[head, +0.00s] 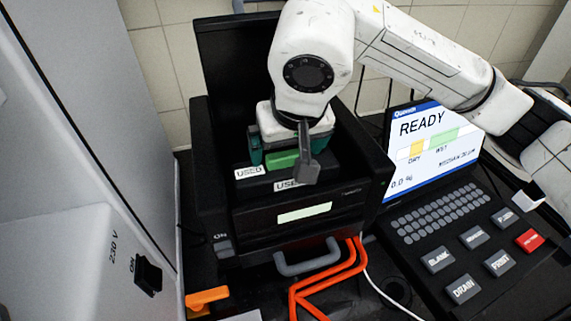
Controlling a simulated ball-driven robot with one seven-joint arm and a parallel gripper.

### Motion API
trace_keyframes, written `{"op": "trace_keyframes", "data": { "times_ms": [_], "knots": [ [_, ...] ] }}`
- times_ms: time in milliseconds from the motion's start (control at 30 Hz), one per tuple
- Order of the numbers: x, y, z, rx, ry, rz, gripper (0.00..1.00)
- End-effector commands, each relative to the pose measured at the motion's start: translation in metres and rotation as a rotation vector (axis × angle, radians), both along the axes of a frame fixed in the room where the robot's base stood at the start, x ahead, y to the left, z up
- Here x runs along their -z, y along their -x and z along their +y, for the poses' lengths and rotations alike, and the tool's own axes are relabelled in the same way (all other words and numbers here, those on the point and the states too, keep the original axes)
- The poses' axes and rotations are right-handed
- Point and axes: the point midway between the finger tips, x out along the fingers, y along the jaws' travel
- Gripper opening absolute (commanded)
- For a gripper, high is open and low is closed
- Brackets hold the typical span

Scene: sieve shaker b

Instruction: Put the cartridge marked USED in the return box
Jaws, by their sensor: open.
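My gripper (288,156) reaches down into the open-topped black machine, its fingers open around or just above a green block (282,160), which may be a cartridge. I cannot tell whether they touch it. Two white labels sit on the black ledge in front: the left one reads USED (248,172), and the right one (287,184) shows USE, its end covered by a grey part. The gripper hides most of what lies behind the labels. I cannot make out a return box.
The machine has a lit display (304,213) and a grey handle (307,259). Orange tubing (328,279) and a white cable run below. A READY screen (432,145) and keypad (440,214) stand right. A pale cabinet (75,240) fills the left. An orange part (207,298) lies low left.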

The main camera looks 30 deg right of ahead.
Motion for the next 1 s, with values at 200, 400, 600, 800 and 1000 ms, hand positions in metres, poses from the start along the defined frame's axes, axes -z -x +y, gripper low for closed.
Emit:
{"op": "trace_keyframes", "data": {
  "times_ms": [200, 400, 600, 800, 1000],
  "knots": [
    [0.0099, -0.0035, -0.0009, 0.000, 0.000, 0.000, 1.00],
    [0.0097, -0.0036, -0.0010, 0.000, 0.000, 0.000, 0.96],
    [0.0095, -0.0035, -0.0010, 0.000, 0.001, 0.000, 0.77],
    [0.0094, -0.0035, -0.0010, 0.000, 0.001, 0.000, 0.58],
    [0.0094, -0.0034, -0.0010, 0.000, 0.001, 0.000, 0.39]
  ]
}}
